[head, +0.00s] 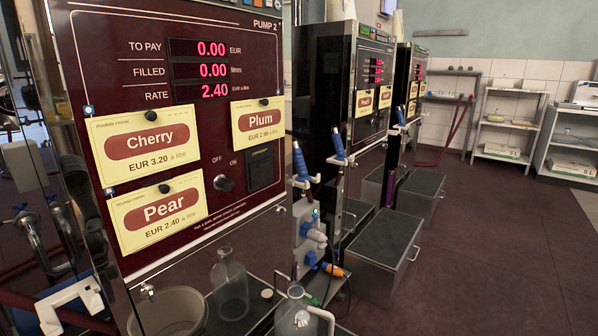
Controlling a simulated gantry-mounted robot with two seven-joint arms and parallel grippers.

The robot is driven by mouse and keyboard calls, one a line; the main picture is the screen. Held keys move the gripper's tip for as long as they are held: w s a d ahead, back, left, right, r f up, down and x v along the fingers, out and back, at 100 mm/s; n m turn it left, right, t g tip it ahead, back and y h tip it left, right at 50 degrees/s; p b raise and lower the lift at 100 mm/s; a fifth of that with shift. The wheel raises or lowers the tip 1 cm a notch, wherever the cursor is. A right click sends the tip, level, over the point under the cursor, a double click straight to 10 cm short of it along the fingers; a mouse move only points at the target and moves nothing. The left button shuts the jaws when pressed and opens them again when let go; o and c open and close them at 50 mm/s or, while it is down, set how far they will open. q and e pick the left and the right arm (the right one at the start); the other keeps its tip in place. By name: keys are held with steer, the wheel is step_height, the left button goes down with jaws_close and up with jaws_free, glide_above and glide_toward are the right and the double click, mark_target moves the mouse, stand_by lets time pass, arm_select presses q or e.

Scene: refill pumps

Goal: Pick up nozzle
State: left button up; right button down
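Pump 2 (200,130) fills the left and middle of the head view. A nozzle with a blue grip (300,162) hangs upright at the right side of this pump, above grey and blue fittings. A second blue-gripped nozzle (338,146) hangs at the pump behind it, and a third (400,116) hangs farther back. I make out no gripper for certain. A white angular part (72,300) shows at the lower left, and I cannot tell what it is. No nozzle is visibly held.
A grey bucket (172,312) and a clear bottle (230,285) stand below the panel. A glass vessel (296,312) and an orange-black connector (333,269) are near the fittings. Grey boxes (378,245) stand by the far pumps. The dark floor at right is clear before the shelves (508,125).

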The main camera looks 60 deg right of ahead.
stand_by(0.4)
steer(key=c, duration=0.6)
jaws_free()
